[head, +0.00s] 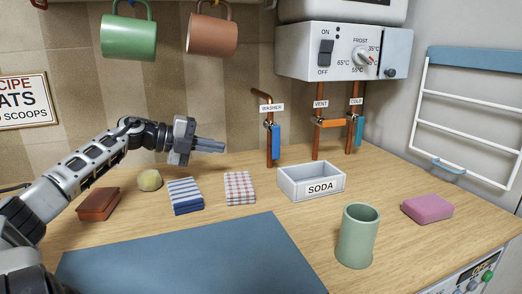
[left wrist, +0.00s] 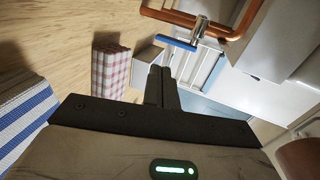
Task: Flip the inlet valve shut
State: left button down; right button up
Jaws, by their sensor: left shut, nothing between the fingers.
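Three valves sit on copper pipes at the wall. The one labelled WASHER has a blue lever (head: 276,142) hanging down along its pipe. The one labelled VENT has an orange lever (head: 333,123) lying level across its pipe. The one labelled COLD has a teal lever (head: 359,131) pointing down. No label reads inlet. My left gripper (head: 224,147) is shut and empty, left of the blue lever and apart from it. In the left wrist view the shut fingers (left wrist: 161,88) point toward a blue lever (left wrist: 176,44) on a copper pipe. My right gripper is not in view.
A white heater box (head: 342,52) hangs above the pipes. A SODA box (head: 311,182) stands below the valves. A checked cloth (head: 239,188) and a striped cloth (head: 185,196) lie under my left gripper. A green cup (head: 357,238) stands at front right. Mugs (head: 128,38) hang above.

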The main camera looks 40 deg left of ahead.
aim_at(275, 142)
pick_arm(q)
jog(key=x, duration=0.4)
jog(key=shift+w+d, duration=0.1)
jog(key=shift+w, duration=0.15)
jog(key=x, duration=0.2)
jog(key=p+x, duration=0.1)
jog(key=x, duration=0.2)
jog(key=p+x, duration=0.1)
jog(key=x, duration=0.1)
jog(key=shift+w+d+r, duration=0.15)
jog(key=shift+w+r, duration=0.1)
jog(key=shift+r, duration=0.1)
jog(key=shift+w+d+f, duration=0.1)
jog(key=shift+w+d, duration=0.15)
jog(key=shift+w, duration=0.15)
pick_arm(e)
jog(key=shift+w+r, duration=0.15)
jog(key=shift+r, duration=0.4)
